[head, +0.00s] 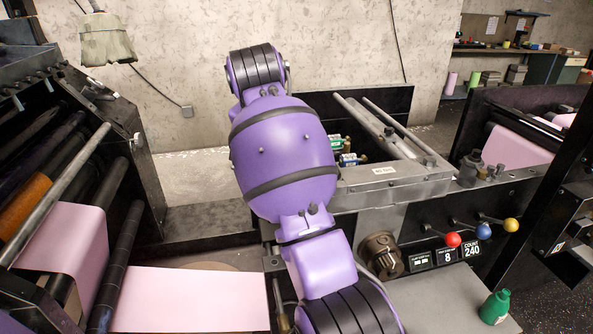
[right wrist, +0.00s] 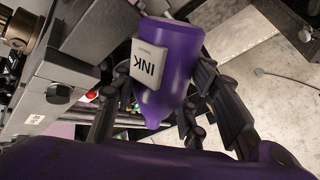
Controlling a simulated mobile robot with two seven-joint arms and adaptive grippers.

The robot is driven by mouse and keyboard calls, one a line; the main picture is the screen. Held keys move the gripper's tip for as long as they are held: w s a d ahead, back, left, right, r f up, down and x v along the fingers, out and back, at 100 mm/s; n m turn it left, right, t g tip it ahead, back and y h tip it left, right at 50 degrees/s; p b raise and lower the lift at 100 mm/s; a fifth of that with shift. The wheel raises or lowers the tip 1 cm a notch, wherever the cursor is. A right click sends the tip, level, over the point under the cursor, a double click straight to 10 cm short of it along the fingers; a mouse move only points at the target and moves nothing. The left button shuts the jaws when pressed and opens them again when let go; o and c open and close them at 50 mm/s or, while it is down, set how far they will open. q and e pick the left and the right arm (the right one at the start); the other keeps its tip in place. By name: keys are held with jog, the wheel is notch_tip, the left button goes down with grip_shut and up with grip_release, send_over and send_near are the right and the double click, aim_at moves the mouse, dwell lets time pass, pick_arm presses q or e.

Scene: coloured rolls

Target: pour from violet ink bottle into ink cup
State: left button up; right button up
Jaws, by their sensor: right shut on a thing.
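The violet ink bottle (right wrist: 180,60) shows in the right wrist view, with a pale label reading INK and a tapered end toward the bottom of that picture. My right gripper (right wrist: 167,80) is shut on it, its black fingers on both sides. In the head view my purple arm covers the middle, and the gripper and violet bottle are hidden behind it. I cannot make out the ink cup in either view. My left gripper is not in view.
A green bottle (head: 495,308) stands at the lower right. Small green-labelled (head: 335,143) and blue-labelled (head: 350,160) items sit behind the metal block. Red (head: 453,240), blue (head: 484,231) and yellow (head: 511,225) lever knobs stick out. Pink web (head: 190,300) runs at lower left.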

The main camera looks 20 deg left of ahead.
jog(key=shift+g, duration=0.6)
dwell(1.0)
jog(key=shift+w+d+f+g+y, duration=0.25)
jog(key=shift+w+g+y, duration=0.15)
jog(key=shift+w+g, duration=0.25)
dwell(0.8)
jog(key=shift+s+r+m+g, duration=0.1)
jog(key=shift+r+m+g, duration=0.35)
jog(key=shift+g, duration=0.4)
dwell(0.6)
jog(key=shift+f+g+y, duration=0.15)
jog(key=shift+g+y, duration=0.15)
dwell(0.4)
